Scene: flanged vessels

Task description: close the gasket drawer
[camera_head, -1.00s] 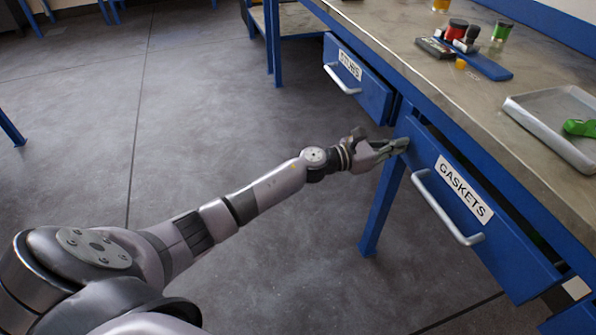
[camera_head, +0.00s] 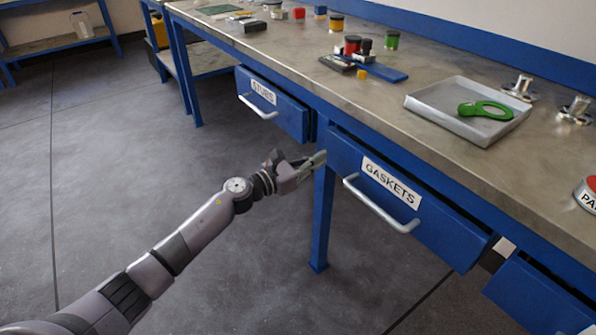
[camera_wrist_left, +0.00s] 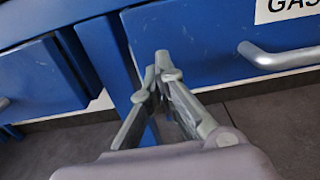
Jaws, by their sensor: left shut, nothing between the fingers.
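The blue gasket drawer (camera_head: 440,232), labelled GASKETS, sits under the workbench with its front standing a little out from the bench. Its silver bar handle (camera_head: 380,207) runs below the label. My left gripper (camera_head: 320,158) is shut and empty, with its fingertips at the upper left end of the drawer front. In the left wrist view the closed fingertips (camera_wrist_left: 162,68) overlap the left part of the drawer front (camera_wrist_left: 200,45), left of the handle (camera_wrist_left: 280,58). I cannot tell whether they touch it. My right gripper is not in view.
The studs drawer (camera_head: 285,112) is to the left, also standing out. Another blue drawer (camera_head: 540,300) is at the lower right. A bench leg (camera_head: 322,220) stands below my gripper. The floor in front is free.

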